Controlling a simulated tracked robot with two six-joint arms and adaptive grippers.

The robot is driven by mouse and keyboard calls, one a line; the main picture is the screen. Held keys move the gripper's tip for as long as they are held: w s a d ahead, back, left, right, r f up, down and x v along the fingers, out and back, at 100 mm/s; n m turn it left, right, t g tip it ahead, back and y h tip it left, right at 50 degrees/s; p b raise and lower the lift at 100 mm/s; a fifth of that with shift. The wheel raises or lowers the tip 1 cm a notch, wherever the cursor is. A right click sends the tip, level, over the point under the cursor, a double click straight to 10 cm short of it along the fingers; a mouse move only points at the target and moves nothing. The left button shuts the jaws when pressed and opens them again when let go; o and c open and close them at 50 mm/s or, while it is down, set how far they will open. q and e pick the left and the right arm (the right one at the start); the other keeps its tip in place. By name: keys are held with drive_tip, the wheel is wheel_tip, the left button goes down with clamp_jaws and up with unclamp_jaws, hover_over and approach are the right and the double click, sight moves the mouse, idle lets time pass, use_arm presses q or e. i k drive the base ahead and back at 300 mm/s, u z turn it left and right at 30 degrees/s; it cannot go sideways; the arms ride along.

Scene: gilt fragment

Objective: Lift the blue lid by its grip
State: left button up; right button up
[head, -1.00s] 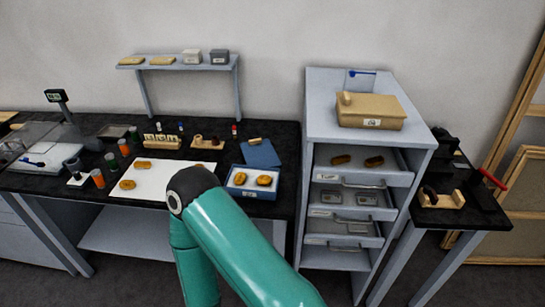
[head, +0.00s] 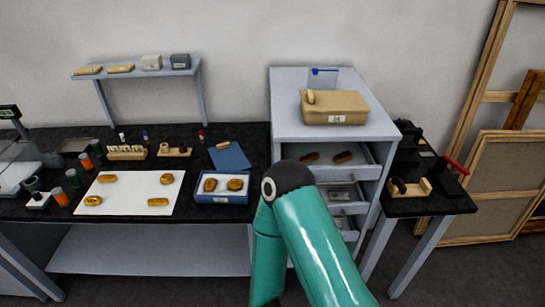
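The blue lid (head: 230,157) lies flat on the black worktop, just behind the open blue box. A small tan grip (head: 223,145) shows at its far edge. The blue box (head: 222,199) holds two gilt pieces (head: 235,184) on a pale lining. The lid is apart from the box and fully uncovered. A teal arm of mine rises from the bottom, right of the box, in front of the drawer cabinet. Neither gripper shows.
A white sheet (head: 130,205) with several gilt pieces lies left of the box. Wooden racks (head: 127,153) stand behind it. The drawer cabinet (head: 335,133), carrying a tan box (head: 336,106), stands to the right. A wall shelf (head: 138,72) is above the worktop.

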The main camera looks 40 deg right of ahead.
sight(227, 156)
drive_tip(key=z, duration=0.35)
drive_tip(key=i, duration=1)
drive_tip(key=u, duration=0.05)
